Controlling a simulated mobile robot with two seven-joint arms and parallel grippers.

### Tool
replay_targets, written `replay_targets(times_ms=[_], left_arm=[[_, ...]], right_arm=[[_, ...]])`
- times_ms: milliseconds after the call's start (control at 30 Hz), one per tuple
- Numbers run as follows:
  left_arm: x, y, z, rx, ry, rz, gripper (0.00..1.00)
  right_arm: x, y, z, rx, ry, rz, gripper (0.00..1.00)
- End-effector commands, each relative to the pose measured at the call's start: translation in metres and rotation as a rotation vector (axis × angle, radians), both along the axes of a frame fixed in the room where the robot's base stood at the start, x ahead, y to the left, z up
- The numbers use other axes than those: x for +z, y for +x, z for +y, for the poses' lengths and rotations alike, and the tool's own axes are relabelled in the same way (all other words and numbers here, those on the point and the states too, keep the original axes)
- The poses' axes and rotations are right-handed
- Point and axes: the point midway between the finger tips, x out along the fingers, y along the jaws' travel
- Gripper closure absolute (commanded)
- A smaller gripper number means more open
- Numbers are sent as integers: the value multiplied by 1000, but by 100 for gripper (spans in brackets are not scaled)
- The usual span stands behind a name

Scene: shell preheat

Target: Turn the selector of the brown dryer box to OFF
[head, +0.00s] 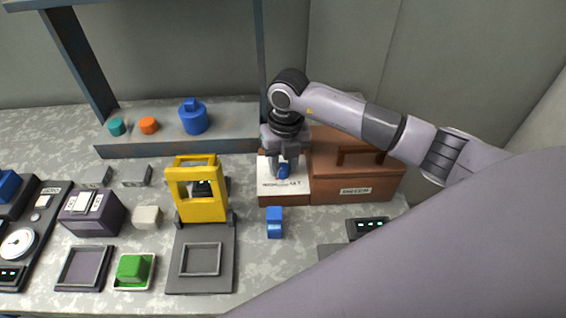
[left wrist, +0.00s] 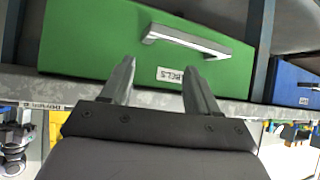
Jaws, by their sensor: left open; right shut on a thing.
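The brown dryer box (head: 330,177) stands at the back right of the table in the head view. Its left part has a white face (head: 268,174) with dark lettering, partly hidden by my right gripper. My right gripper (head: 284,168) comes down from above and is shut on the selector. The selector's exact pointing direction cannot be made out. In the left wrist view my left gripper (left wrist: 155,95) is open and empty, in front of a green drawer front (left wrist: 110,45) with a metal handle. My left gripper is outside the head view.
A blue block (head: 274,222) stands just in front of the dryer box. A yellow frame (head: 199,190) on a grey base stands left of it. A dark device with lit marks (head: 369,228) is front right. A shelf with a blue weight-like piece (head: 194,117) is behind.

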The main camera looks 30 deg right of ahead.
Motion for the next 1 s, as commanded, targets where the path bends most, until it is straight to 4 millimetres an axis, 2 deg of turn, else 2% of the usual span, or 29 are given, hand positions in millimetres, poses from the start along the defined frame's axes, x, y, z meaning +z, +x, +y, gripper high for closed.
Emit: replay_targets(times_ms=[267, 1000], left_arm=[[-17, 0, 0, 0, 0, -1, 40], [-69, 1, 0, 1, 0, -2, 40]], right_arm=[[-2, 1, 0, 197, -1, -3, 96], [-2, 2, 2, 901, 0, -4, 96]])
